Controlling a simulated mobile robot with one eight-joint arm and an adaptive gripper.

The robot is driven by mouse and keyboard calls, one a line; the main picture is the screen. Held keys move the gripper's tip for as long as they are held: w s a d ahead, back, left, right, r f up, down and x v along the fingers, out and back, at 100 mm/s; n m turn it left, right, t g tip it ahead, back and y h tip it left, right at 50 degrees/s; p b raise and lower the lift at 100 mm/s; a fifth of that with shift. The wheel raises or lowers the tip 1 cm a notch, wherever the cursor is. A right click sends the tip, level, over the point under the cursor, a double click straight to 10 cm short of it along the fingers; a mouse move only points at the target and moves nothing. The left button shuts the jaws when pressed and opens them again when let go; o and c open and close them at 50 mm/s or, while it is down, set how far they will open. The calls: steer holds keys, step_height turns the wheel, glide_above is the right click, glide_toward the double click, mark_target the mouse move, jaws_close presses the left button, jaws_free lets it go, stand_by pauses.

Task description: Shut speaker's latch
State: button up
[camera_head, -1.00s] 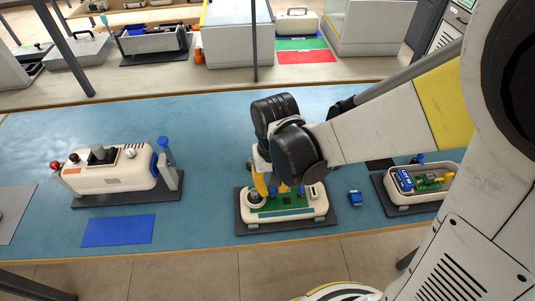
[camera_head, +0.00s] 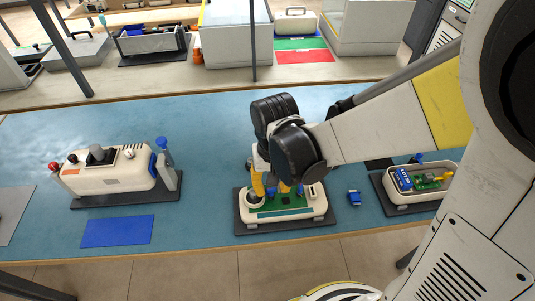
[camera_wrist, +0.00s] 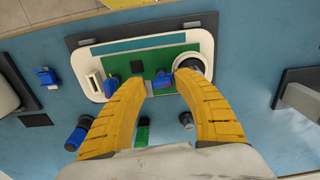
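The device with the white rim (camera_head: 292,213) lies on a dark base, and its green board faces up. In the wrist view, a round pale ring with a dark centre (camera_wrist: 193,67), which looks like the speaker, sits at the board's right end. A small blue part, possibly its latch (camera_wrist: 189,64), shows there beside the right fingertip. Another blue lever (camera_wrist: 111,84) is at the board's left. My gripper (camera_wrist: 160,84) is open over the board, with one yellow finger close to the round part. Whether it touches is unclear. The latch's position is partly hidden.
A closed white device (camera_head: 112,177) with a blue lever stands left, behind a blue mat (camera_head: 118,231). An open device (camera_head: 425,183) with a green board stands right. A small blue block (camera_head: 354,198) lies between. The table's middle left is clear.

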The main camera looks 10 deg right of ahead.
mark_target(273, 188)
steer(key=shift+a+r, duration=0.1)
steer(key=shift+r, duration=0.05)
step_height(273, 188, up, 8)
steer(key=shift+f, duration=0.1)
stand_by(0.5)
steer(key=s+d+r+t, duration=0.3)
steer(key=d+r+t, duration=0.4)
steer(key=d, duration=0.4)
steer(key=shift+s+d, duration=0.3)
steer(key=shift+s, duration=0.05)
